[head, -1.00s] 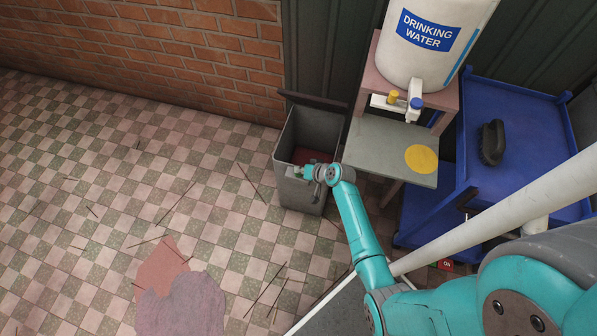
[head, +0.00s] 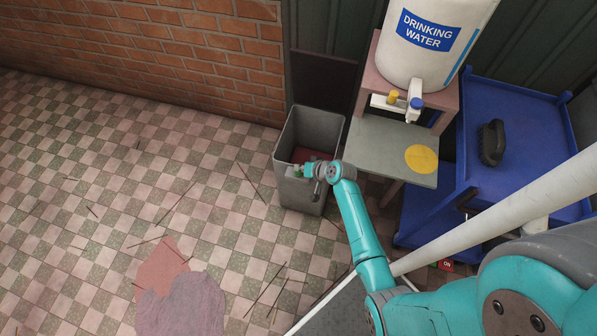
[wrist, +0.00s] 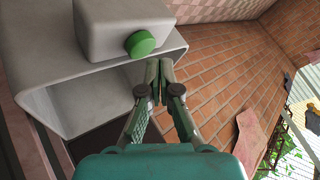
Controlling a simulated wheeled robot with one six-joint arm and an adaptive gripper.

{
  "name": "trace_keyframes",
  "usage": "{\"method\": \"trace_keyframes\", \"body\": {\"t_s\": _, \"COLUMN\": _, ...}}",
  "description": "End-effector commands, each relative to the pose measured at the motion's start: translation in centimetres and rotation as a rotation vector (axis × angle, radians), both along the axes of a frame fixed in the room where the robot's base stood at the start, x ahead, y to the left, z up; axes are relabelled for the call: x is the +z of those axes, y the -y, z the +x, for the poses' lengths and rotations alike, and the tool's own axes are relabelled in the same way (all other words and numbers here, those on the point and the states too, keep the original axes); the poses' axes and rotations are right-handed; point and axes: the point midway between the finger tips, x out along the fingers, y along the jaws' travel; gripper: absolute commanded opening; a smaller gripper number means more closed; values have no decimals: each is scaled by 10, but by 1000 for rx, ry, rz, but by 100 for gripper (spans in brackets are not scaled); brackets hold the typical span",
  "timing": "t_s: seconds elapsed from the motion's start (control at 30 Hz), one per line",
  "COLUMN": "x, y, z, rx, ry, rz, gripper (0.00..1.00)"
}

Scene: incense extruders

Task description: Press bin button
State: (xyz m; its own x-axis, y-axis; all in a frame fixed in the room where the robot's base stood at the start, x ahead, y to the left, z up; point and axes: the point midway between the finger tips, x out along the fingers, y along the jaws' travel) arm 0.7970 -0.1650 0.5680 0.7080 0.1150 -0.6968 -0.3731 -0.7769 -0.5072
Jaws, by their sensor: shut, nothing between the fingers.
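The grey bin (head: 292,195) stands on the floor against the dark wall, with its dark lid (head: 323,82) raised behind it. The bin's open mouth shows something reddish inside. A small green button (head: 297,170) sits on a box at the bin's front rim; it shows larger as a round green button (wrist: 140,43) in the wrist view. My gripper (wrist: 159,63) is shut and empty, its fingertips just beside and below the button in that view. In the head view my gripper (head: 308,171) is at the bin's front. I cannot tell whether the tips touch the button.
A water dispenser (head: 430,50) stands on a pinkish stand right of the bin, with a grey shelf (head: 375,150) bearing a yellow disc. A blue cart (head: 520,100) holding a dark brush (head: 492,142) is farther right. Thin sticks and cloths lie on the otherwise open floor at left.

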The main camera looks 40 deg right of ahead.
Motion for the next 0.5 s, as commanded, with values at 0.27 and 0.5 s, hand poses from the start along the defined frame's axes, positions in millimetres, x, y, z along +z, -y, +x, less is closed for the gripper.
{"method": "trace_keyframes", "body": {"t_s": 0.27, "x": 18, "y": 0, "z": 0, "rx": 1, "ry": 2, "rz": 0, "gripper": 0}}
{"method": "trace_keyframes", "body": {"t_s": 0.5, "x": 38, "y": 0, "z": 0, "rx": 1, "ry": 1, "rz": 1, "gripper": 0}}
